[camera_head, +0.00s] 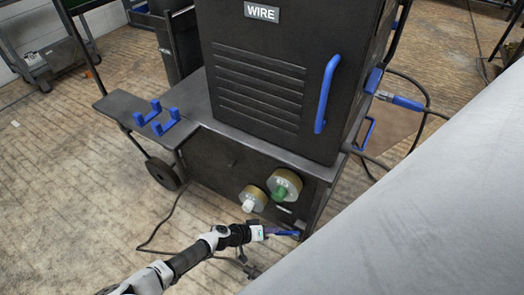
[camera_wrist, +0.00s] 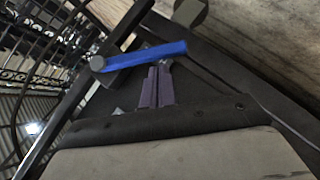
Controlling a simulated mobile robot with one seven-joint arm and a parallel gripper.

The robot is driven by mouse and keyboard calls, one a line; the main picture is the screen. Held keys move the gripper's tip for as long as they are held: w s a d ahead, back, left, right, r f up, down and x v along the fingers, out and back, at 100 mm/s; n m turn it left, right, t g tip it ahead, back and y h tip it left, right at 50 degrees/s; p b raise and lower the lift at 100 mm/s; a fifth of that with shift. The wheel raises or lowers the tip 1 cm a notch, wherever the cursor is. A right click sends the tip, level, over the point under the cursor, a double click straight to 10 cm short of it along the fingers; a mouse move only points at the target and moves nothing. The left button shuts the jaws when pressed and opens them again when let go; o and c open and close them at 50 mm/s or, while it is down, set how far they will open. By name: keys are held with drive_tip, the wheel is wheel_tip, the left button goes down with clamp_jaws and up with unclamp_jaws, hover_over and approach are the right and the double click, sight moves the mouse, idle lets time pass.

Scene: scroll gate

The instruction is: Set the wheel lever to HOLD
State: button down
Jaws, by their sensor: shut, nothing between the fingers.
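The blue wheel lever (camera_head: 286,233) is low at the front right corner of the dark WIRE cabinet, near the floor. In the wrist view it is a blue bar (camera_wrist: 148,54) running from a round grey pivot at its left end. My gripper (camera_head: 268,232) is beside the lever, at its left end in the head view. In the wrist view my two fingers (camera_wrist: 158,72) are together with nothing between them. Their tips are just below the bar in the picture; I cannot tell whether they touch it. The lever's markings cannot be read.
The WIRE cabinet (camera_head: 262,75) has a blue door handle (camera_head: 326,94). A green-centred knob (camera_head: 281,192) and a pale knob (camera_head: 252,199) are on its lower panel. A black cable (camera_head: 157,233) lies on the floor. A large grey surface (camera_head: 430,200) fills the lower right.

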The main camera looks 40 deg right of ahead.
drive_tip(key=shift+s+d+f, duration=0.1)
drive_tip(key=shift+d+f, duration=0.15)
drive_tip(key=shift+d, duration=0.15)
drive_tip(key=shift+s+d+f+n+g+h+b, duration=0.15)
drive_tip(key=shift+s+f+n+g+h+b, duration=0.35)
drive_tip(key=shift+b, duration=0.55)
drive_tip(key=shift+s+d+f+n+g+h+b, duration=0.25)
drive_tip(key=shift+f+n+g+h+b, duration=0.35)
drive_tip(key=shift+b, duration=0.5)
drive_tip(key=shift+s+d+f+n+g+h+b, duration=0.1)
drive_tip(key=shift+s+f+n+g+h+b, duration=0.35)
drive_tip(key=shift+f+b, duration=0.45)
drive_tip(key=shift+r, duration=0.2)
drive_tip(key=p+v, duration=0.1)
drive_tip(key=v, duration=1.3)
drive_tip(key=shift+p, duration=0.3)
